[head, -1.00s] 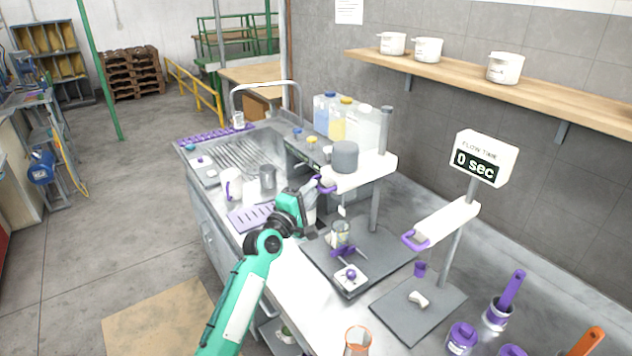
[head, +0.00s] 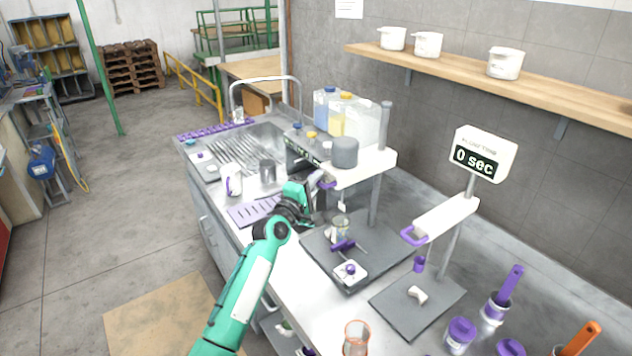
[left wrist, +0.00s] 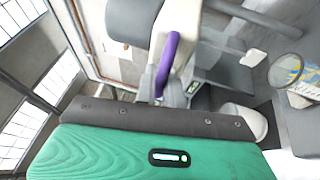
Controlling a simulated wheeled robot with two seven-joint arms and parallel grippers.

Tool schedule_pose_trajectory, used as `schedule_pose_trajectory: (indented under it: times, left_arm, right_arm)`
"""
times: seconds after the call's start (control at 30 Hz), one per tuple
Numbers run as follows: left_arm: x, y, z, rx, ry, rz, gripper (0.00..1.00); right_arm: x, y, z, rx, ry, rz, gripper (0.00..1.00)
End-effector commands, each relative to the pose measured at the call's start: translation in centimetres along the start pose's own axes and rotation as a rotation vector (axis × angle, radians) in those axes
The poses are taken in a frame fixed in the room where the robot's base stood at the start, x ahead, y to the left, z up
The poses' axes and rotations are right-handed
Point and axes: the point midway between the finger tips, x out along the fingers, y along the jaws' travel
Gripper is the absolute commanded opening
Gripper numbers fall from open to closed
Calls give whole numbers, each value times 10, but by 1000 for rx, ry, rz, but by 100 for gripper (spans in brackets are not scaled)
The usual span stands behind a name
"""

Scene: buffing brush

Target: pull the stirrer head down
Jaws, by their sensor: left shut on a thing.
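The stirrer head is a white arm (head: 368,166) with a grey motor (head: 345,152) on top, carried on a grey post (head: 384,130). Its purple handle (head: 328,185) sticks out at the front left. My left gripper (head: 321,182) is at this handle and shut on it. In the left wrist view the purple handle (left wrist: 167,62) stands just beyond the green gripper body (left wrist: 150,150); the fingertips are hidden there. Below the head, a glass beaker (head: 341,229) stands over the dark base plate (head: 318,243). My right gripper is not in view.
A second stand with a white arm (head: 446,218), purple handle (head: 408,237) and "0 sec" display (head: 480,158) is to the right. Purple tubs (head: 461,333) stand at the front right.

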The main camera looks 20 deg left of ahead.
Motion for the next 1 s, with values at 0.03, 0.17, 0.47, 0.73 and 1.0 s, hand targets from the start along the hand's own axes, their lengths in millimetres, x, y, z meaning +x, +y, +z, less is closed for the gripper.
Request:
schedule_pose_trajectory:
  times: [0.03, 0.17, 0.47, 0.73, 1.0]
  left_arm:
    - [-1, -4, 0, 0, 0, -1, 0]
    - [-3, -17, -1, 0, 0, -3, 0]
    - [-10, -61, -4, 0, 0, -2, 0]
    - [-16, -100, -6, -1, -1, -3, 0]
    - [-19, -114, -7, 0, 0, -3, 0]
  right_arm:
    - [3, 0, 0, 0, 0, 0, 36]
    - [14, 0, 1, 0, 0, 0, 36]
    - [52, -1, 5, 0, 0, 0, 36]
    - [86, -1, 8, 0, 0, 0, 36]
    - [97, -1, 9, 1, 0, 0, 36]
